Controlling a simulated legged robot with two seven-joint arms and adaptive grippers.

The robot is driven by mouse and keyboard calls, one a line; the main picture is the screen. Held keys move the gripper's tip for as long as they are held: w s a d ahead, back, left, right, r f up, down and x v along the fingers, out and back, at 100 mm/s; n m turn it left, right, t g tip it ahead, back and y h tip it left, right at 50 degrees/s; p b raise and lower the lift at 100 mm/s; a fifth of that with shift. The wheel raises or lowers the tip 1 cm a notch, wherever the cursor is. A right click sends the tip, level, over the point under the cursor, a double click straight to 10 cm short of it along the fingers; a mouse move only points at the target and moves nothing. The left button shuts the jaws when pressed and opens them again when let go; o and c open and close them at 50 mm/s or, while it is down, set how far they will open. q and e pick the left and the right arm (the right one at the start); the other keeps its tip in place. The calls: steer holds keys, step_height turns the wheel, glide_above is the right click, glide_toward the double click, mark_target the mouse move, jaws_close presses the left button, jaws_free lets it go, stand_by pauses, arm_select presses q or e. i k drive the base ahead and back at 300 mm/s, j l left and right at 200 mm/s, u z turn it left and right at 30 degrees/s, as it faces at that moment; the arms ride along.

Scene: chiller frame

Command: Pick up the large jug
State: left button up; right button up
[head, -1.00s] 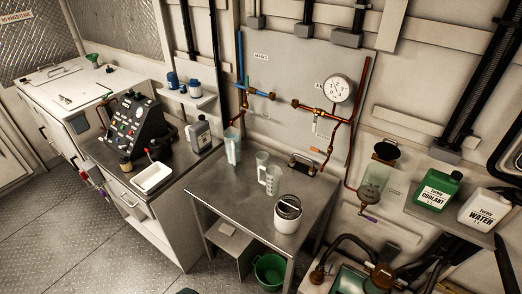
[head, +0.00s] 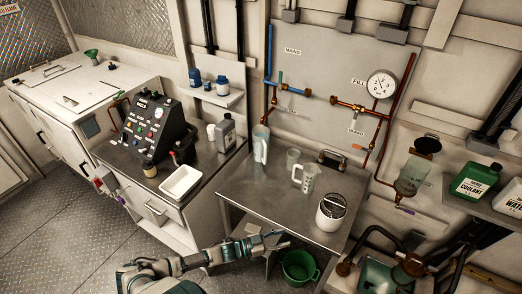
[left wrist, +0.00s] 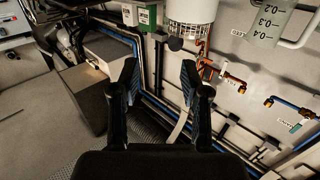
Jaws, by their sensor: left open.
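A tall translucent jug (head: 261,143) with a handle stands at the back left of the steel table (head: 240,180). A smaller clear jug with a handle (head: 306,179) and a clear beaker (head: 292,160) stand to its right, nearer the table's middle. My left gripper (head: 277,240) is at the table's front edge, low in the head view, apart from the jugs. In the left wrist view, its two fingers (left wrist: 160,75) are spread with nothing between them. My right gripper is not in view.
A white canister with a dark top (head: 331,211) stands at the table's right. A green bucket (head: 299,266) is below. A black control panel (head: 152,124) and white tray (head: 181,182) are left. A graduated clear vessel (left wrist: 267,22) shows in the wrist view.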

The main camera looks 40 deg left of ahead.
mark_target(260, 134)
steer(key=i+j, duration=0.15)
steer(key=j, duration=0.25)
steer(key=i+j, duration=0.15)
steer(key=j, duration=0.2)
steer(key=i+j, duration=0.15)
steer(key=j, duration=0.25)
steer(key=i+j, duration=0.15)
steer(key=j, duration=0.25)
steer(key=i+j, duration=0.15)
steer(key=j, duration=0.25)
